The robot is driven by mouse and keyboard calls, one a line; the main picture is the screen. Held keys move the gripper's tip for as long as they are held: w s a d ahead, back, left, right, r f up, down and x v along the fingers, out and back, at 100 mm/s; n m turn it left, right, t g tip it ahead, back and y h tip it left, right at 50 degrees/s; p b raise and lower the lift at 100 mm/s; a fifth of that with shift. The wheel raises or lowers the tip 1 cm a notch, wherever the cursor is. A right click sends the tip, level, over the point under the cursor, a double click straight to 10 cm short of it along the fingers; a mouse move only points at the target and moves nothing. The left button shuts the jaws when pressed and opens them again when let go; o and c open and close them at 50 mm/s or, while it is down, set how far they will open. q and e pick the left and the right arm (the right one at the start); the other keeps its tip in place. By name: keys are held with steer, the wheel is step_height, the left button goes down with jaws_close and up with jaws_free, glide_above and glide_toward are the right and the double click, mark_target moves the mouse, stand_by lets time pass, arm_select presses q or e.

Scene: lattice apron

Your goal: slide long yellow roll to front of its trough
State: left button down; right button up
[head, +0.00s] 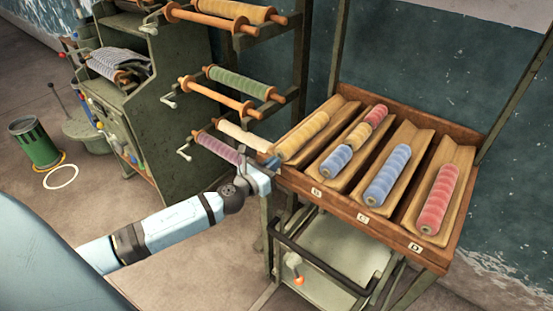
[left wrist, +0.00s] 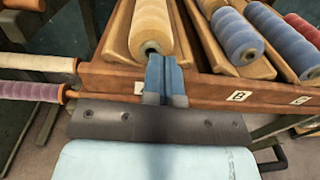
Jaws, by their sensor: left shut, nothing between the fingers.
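The long yellow roll (head: 303,136) lies lengthwise in the leftmost trough (head: 342,106) of the wooden tray. Bare trough shows behind its far end, and its near end is close to the tray's front board. My left gripper (head: 270,163) is at the front of this trough, shut and empty. In the left wrist view, the blue fingers (left wrist: 164,68) stand upright just in front of the roll's (left wrist: 152,25) hollow near end. I cannot tell whether they touch it. The fingers partly cover the trough's label. My right gripper is out of view.
The trough marked B holds short blue, yellow and red rolls (head: 359,134). C holds a long blue roll (head: 387,175), D a long red roll (head: 437,200). A rack with rolls on rods (head: 243,83) stands close on the left. A cart handle (head: 318,266) is below the tray.

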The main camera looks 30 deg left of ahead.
mark_target(282, 156)
arm_select(q)
steer(key=shift+w+d, duration=0.1)
steer(key=shift+w, duration=0.65)
steer(key=shift+w, duration=0.1)
steer(key=shift+w+d+r, duration=0.1)
steer(key=shift+w, duration=0.85)
steer(key=shift+s, duration=0.1)
